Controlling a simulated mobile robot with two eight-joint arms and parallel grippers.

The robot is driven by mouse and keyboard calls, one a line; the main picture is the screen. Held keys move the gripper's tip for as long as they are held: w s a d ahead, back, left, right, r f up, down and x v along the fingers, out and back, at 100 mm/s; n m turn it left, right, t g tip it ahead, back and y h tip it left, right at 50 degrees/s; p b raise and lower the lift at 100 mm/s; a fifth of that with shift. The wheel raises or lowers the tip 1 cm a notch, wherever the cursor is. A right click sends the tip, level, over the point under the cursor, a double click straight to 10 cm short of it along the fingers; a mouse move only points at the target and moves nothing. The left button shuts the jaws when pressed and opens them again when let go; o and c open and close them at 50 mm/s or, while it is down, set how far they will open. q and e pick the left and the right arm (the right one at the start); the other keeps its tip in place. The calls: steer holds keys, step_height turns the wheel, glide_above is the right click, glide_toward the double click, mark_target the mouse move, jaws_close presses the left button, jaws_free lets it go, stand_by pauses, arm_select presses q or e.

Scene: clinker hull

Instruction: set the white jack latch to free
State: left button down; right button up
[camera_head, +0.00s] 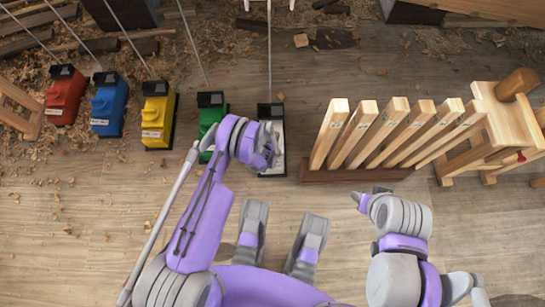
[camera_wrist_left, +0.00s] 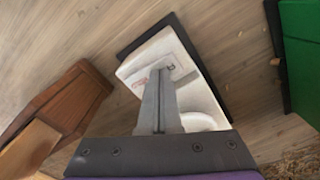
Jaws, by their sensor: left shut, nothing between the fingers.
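The white jack (camera_head: 280,163) stands on the floor in the middle of the head view, with a black top and a dark base. My left wrist covers much of it there. It fills the middle of the left wrist view (camera_wrist_left: 205,92), with a marked label on its face. My left gripper (camera_wrist_left: 161,74) is shut and empty, its fingertips over the white face beside the label; contact cannot be told. The latch cannot be made out clearly and may be behind the fingers. My right gripper (camera_head: 358,199) is off to the right, apart from the jack; its opening is too small to judge.
Green (camera_head: 212,115), yellow (camera_head: 157,118), blue (camera_head: 108,106) and red (camera_head: 65,97) jacks stand in a row to the left. A rack of wooden slats (camera_head: 350,176) stands close on the right. A wooden bench with a mallet (camera_head: 517,83) is farther right. Rods rise from the jacks.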

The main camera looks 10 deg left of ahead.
arm_select(q)
steer(key=shift+f, duration=0.35)
steer(key=shift+r+p, duration=1.55)
steer(key=shift+r, duration=2)
